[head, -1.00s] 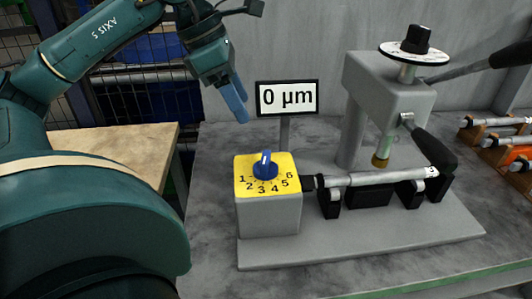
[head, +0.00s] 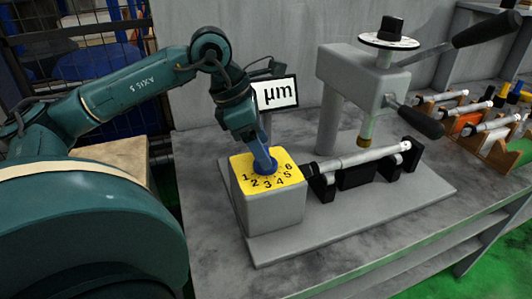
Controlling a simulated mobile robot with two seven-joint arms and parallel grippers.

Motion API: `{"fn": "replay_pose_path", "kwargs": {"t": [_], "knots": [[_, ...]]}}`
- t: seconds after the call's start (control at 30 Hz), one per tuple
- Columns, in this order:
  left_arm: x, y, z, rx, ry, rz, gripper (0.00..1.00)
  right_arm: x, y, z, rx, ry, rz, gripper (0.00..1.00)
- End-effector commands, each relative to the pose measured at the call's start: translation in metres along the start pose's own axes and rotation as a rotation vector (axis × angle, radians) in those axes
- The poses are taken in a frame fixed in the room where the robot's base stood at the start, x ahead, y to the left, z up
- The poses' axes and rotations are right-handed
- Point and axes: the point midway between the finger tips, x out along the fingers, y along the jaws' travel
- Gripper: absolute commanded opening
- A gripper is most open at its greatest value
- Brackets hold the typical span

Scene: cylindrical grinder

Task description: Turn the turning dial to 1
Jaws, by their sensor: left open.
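The turning dial (head: 264,168) is a blue knob on a yellow plate (head: 245,161) marked 1 to 6, on top of a grey box (head: 266,207). My left gripper (head: 266,163) comes down from above, with its blue fingertips right at the dial. The fingers cover most of the knob, so its pointer direction is hidden. The gripper is open; whether a finger touches the knob I cannot tell. My right gripper is not in view.
Right of the dial, a metal shaft (head: 360,157) lies in black holders under a grey press (head: 362,80) with black-handled levers (head: 415,121). Wooden racks (head: 497,150) with parts stand at the far right. Bare table (head: 420,240) lies in front.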

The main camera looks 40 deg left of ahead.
Motion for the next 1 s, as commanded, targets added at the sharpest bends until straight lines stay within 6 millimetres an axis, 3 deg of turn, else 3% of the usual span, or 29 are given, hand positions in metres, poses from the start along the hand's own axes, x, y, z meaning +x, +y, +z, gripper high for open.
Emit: {"fn": "replay_pose_path", "kwargs": {"t": [0.2, 0.57, 1.0], "knots": [[0.024, 0.0, 0.0, -0.001, -0.001, -0.002, 0.65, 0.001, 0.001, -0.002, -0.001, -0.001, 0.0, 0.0], [0.029, 0.0, 0.0, -0.001, 0.0, 0.001, 0.65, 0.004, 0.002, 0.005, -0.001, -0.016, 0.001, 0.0], [0.029, 0.0, 0.0, 0.0, 0.0, 0.001, 0.29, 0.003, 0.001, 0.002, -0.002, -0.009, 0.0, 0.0]]}}
